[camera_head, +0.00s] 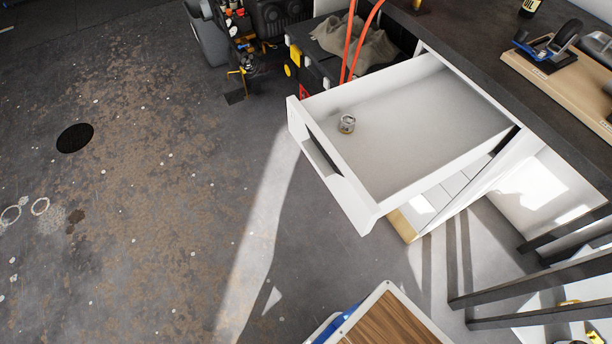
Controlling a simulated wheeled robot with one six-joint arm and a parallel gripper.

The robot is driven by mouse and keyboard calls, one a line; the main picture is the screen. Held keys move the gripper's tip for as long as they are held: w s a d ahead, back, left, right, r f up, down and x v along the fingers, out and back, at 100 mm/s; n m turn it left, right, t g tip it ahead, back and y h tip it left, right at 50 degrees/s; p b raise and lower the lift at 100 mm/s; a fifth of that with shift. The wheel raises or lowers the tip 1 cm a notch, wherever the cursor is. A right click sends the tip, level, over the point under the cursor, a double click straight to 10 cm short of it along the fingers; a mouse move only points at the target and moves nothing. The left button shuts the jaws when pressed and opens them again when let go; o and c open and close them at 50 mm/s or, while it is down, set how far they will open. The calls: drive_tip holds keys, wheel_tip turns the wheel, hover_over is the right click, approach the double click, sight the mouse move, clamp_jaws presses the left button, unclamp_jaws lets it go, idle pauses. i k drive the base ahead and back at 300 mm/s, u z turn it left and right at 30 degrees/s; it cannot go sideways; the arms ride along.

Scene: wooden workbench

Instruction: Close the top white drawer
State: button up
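The top white drawer (361,205) is pulled far out from under the dark workbench top. Its front panel faces the lower left and has a dark handle slot (321,158). The rest of the drawer floor is bare. My gripper does not show in this view.
The dark benchtop (480,60) holds a wooden board with tools (551,62) at the upper right. A tool cart with a cloth (358,45) stands close behind the drawer. Dark bars (540,310) are at the lower right. The floor left of the drawer is mostly clear.

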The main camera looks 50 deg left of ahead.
sight(419, 124)
drive_tip(key=u, duration=3.7)
drive_tip(key=k, duration=1.75)
drive_tip(key=z, duration=1.15)
drive_tip(key=i, duration=1.65)
drive_tip(key=u, duration=0.05)
